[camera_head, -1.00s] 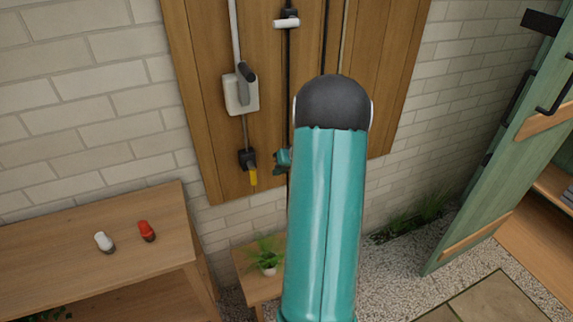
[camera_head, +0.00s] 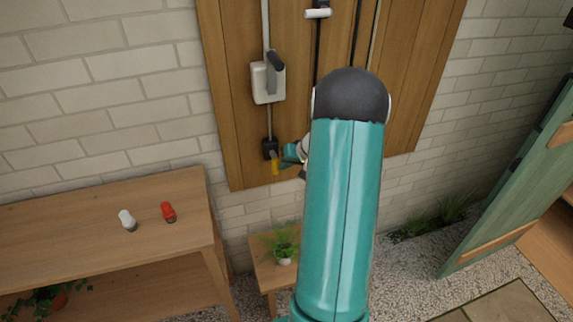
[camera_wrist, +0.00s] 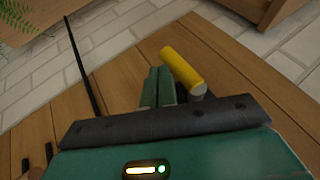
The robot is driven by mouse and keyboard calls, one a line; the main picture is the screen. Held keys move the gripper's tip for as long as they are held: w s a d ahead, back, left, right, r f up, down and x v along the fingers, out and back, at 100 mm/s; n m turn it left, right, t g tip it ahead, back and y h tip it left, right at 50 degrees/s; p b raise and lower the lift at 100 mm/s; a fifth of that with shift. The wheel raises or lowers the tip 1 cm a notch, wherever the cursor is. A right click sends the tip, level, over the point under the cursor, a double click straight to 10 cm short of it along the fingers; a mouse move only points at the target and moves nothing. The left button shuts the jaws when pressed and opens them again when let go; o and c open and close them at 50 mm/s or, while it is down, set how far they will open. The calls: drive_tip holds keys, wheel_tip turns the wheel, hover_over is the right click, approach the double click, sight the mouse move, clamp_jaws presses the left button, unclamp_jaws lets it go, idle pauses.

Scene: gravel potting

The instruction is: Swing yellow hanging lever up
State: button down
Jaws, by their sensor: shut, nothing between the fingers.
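The yellow lever (camera_head: 275,167) hangs down from a small black box (camera_head: 269,148) low on the wooden wall panel. My gripper (camera_head: 287,162) is just right of the lever in the head view, partly hidden behind my arm. In the wrist view the yellow handle (camera_wrist: 181,66) lies right beside my two green fingers (camera_wrist: 159,85). The fingers are together and the handle is outside them, not between them. I cannot tell whether they touch it.
A white switch box (camera_head: 262,82) with a grey handle is above the lever. A wooden bench (camera_head: 80,215) at left carries a white-topped object (camera_head: 127,220) and a red one (camera_head: 168,212). A plant (camera_head: 284,246) sits on a low stool below. A green door (camera_head: 520,180) stands at right.

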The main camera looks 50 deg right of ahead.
sight(276, 171)
drive_tip(key=shift+a+f+t+y, duration=0.15)
drive_tip(key=shift+f+t+y, duration=0.1)
drive_tip(key=shift+t+y, duration=0.2)
drive_tip(key=t+y, duration=0.1)
drive_tip(key=a+f+m+t+y, duration=0.1)
drive_tip(key=y, duration=0.1)
drive_tip(key=w+m+t+y, duration=0.1)
drive_tip(key=shift+a+f+t+y, duration=0.15)
drive_tip(key=shift+a+t+y, duration=0.1)
drive_tip(key=m+t+y, duration=0.1)
drive_tip(key=a+m+t+y, duration=0.1)
drive_tip(key=t, duration=0.1)
drive_tip(key=shift+w+a+y, duration=0.2)
drive_tip(key=shift+w+y, duration=0.2)
drive_tip(key=shift+w+a+m+t+y, duration=0.15)
drive_tip(key=shift+a+m+t+y, duration=0.15)
drive_tip(key=shift+m+t, duration=0.4)
drive_tip(key=shift+w+a+m+t+y, duration=0.15)
drive_tip(key=shift+a+m+t+y, duration=0.2)
drive_tip(key=shift+t, duration=0.55)
drive_tip(key=shift+r, duration=0.2)
drive_tip(key=shift+f, duration=0.15)
